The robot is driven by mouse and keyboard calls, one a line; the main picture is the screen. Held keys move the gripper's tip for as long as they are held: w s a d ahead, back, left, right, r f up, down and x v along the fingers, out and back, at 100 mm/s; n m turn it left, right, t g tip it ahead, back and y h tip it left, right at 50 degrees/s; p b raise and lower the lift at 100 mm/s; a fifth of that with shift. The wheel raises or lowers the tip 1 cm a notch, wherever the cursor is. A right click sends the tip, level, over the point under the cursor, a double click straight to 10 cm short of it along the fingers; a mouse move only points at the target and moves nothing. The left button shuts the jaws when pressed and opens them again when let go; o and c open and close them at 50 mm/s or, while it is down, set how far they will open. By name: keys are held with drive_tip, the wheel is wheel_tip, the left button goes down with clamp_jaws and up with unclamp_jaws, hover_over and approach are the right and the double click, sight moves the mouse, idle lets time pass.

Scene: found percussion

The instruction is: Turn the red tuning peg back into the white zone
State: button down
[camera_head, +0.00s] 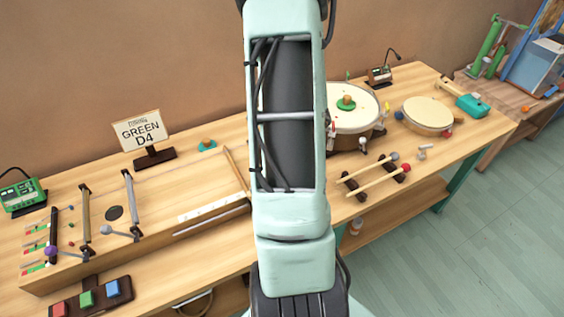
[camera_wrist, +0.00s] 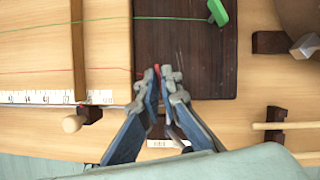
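In the wrist view, a small strip of the red tuning peg (camera_wrist: 157,69) shows between my fingertips, over the dark wooden headboard (camera_wrist: 195,60). The rest of the peg is hidden by the fingers. A thin red string runs from the left to it. My gripper (camera_wrist: 163,76) has its two fingertips close together with the peg between them, so it looks shut on it. The green tuning peg (camera_wrist: 218,12) stands apart, farther up the same board, on a green string. I cannot make out a white zone. In the head view, my arm hides the gripper and both pegs.
In the wrist view, a white ruled strip (camera_wrist: 40,97) and a wooden bridge (camera_wrist: 78,50) lie left of the board. Mallets (camera_wrist: 285,126) on dark rests lie right. The head view shows drums (camera_head: 428,113), a "GREEN D4" sign (camera_head: 140,130) and coloured buttons (camera_head: 86,298).

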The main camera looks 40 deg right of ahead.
drive_tip(key=shift+d+n+y, duration=0.1)
drive_tip(key=shift+n+y, duration=0.5)
drive_tip(key=shift+n, duration=1)
drive_tip(key=shift+w, duration=0.1)
drive_tip(key=c, duration=2.2)
unclamp_jaws()
drive_tip(key=shift+o, duration=0.2)
drive_tip(key=v, duration=1.2)
drive_tip(key=shift+w, duration=0.1)
